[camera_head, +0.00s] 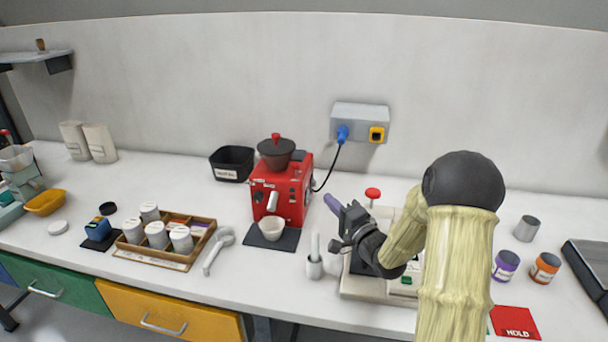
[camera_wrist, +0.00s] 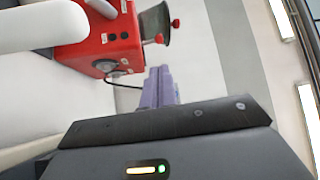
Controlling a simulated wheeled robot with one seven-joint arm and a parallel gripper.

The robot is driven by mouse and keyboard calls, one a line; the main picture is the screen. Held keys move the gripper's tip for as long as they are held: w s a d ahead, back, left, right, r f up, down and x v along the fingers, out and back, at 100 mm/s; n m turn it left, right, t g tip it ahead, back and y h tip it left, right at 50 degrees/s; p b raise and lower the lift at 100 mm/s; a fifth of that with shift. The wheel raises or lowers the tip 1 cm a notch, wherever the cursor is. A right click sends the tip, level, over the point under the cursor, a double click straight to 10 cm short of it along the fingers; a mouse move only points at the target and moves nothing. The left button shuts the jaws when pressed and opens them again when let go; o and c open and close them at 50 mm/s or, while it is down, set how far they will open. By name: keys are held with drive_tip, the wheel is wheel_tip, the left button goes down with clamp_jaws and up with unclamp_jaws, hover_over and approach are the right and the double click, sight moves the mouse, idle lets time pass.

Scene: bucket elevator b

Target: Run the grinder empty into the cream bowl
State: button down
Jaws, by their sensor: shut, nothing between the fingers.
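The red grinder (camera_head: 288,190) stands at the middle of the counter, with a dark hopper (camera_head: 275,154) and red-knobbed lid on top. A white spout or lever sticks out of its front. The cream bowl (camera_head: 271,229) stands on a dark mat below it; its inside is too small to read. My gripper (camera_head: 333,204) is shut and empty, in the air to the right of the grinder and apart from it. In the wrist view, the purple fingers (camera_wrist: 158,88) are together and the grinder (camera_wrist: 105,42) shows sideways beyond them. The bowl cannot be made out there.
A wall box (camera_head: 360,121) holds a blue plug whose black cable runs to the grinder. A black bin (camera_head: 232,163) stands left of the grinder. A wooden tray of white jars (camera_head: 165,256) and a spoon (camera_head: 217,249) lie left. A mortar (camera_head: 314,266) stands front right, near my arm.

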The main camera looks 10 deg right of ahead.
sight(298, 167)
drive_tip(key=p+x, duration=0.3)
drive_tip(key=x, duration=1)
drive_tip(key=shift+w, duration=0.1)
